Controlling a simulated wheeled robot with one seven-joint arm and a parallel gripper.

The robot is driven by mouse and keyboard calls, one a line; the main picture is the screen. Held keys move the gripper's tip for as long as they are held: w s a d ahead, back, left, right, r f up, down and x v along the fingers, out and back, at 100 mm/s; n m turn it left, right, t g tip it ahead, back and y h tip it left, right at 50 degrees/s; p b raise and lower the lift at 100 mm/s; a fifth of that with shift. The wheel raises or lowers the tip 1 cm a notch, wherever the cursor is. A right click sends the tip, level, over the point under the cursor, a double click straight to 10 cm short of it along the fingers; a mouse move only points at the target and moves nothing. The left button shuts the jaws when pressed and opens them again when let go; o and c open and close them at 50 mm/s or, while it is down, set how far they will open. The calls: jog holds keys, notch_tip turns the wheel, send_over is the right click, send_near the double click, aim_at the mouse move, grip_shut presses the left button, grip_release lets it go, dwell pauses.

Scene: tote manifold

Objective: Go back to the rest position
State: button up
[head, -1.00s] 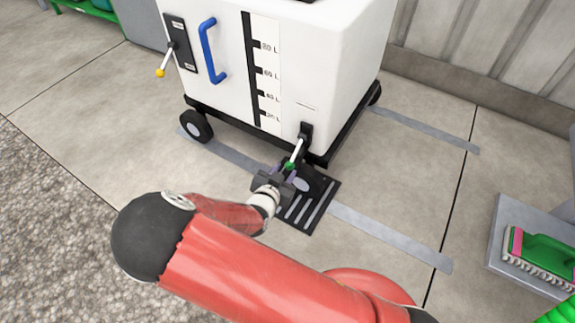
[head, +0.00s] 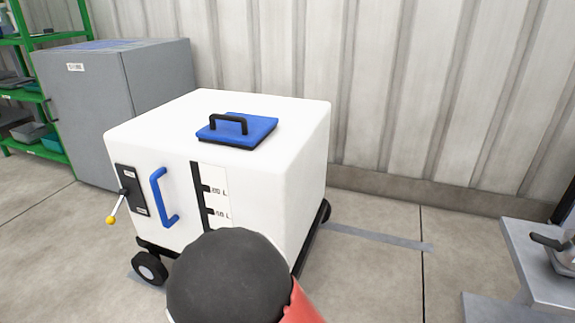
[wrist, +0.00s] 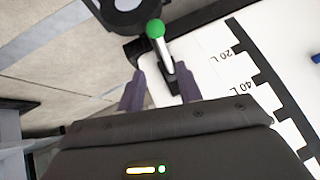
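My gripper (wrist: 161,82) shows in the wrist view with its two purple fingers spread apart and nothing between their tips. Just beyond the fingertips is a lever with a green ball knob (wrist: 155,29) and a pale rod, on a black mount at the white tote's lower side. In the head view my gripper is out of sight; only my dark arm joint and a bit of red link show at the bottom, covering the tote's lower front. The white tote (head: 285,190) stands upright on a black wheeled base.
The tote has a blue lid (head: 258,127), a blue side handle (head: 158,198) and a yellow-knobbed lever (head: 112,219). A grey cabinet (head: 150,75) and green shelving (head: 50,130) stand at left. A grey bench (head: 540,265) is at right. Floor between tote and bench is clear.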

jog(key=s+d+r+n+g+y+p, duration=0.1)
jog(key=s+d+r+n+y+p, duration=0.15)
jog(key=d+r, duration=0.65)
jog(key=s+d+r+n+g+y+p, duration=0.1)
jog(key=s+d+r+g+y+p, duration=0.2)
jog(key=r, duration=1.2)
jog(key=s+d+r+h, duration=0.2)
jog(key=s+d+r, duration=0.2)
jog(key=s+d, duration=0.2)
jog(key=s+d+r+n+t+h+p, duration=0.1)
jog(key=s+d+r+h, duration=0.2)
jog(key=s+d+r, duration=0.2)
jog(key=s+d, duration=0.1)
jog(key=s, duration=0.2)
jog(key=shift+d+r, duration=0.15)
jog(key=shift+d, duration=0.25)
jog(key=shift+h, duration=0.25)
